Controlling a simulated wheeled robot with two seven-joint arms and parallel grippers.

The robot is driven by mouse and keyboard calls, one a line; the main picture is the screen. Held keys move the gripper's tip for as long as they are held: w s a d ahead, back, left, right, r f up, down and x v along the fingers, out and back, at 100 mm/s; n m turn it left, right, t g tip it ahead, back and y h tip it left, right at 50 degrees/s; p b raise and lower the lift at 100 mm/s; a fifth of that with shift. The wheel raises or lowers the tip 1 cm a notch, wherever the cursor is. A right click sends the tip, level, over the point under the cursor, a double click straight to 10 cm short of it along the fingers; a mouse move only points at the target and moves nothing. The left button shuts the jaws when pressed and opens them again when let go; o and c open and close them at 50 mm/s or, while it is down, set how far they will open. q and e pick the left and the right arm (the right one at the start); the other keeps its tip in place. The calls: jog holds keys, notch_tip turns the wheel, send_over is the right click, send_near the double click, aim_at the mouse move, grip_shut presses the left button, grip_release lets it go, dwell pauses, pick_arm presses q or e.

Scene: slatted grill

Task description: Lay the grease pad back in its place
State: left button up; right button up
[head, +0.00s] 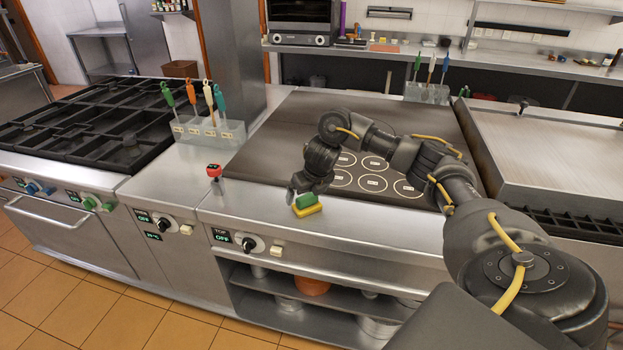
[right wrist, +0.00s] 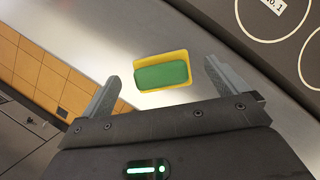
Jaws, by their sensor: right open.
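The grease pad (head: 307,204) looks like a small green block on a yellow layer. It lies on the steel front ledge (head: 350,213) of the dark cooking plate. It also shows in the right wrist view (right wrist: 163,75), flat on the steel, with the yellow showing around the green. My right gripper (head: 304,190) is open just above and behind it. In the right wrist view the pad lies ahead, in line with the gap between the two spread fingers, and no finger appears to touch it. My left gripper is out of view.
A small red-topped item (head: 214,171) stands left of the pad. A clear holder with coloured-handled tools (head: 208,128) stands behind it, and another (head: 427,92) stands at the back right. The dark plate (head: 275,140) with white circles lies behind the ledge. A black burner grate (head: 90,120) is far left.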

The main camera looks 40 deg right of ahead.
jog(key=p+v, duration=0.2)
jog(key=v, duration=0.6)
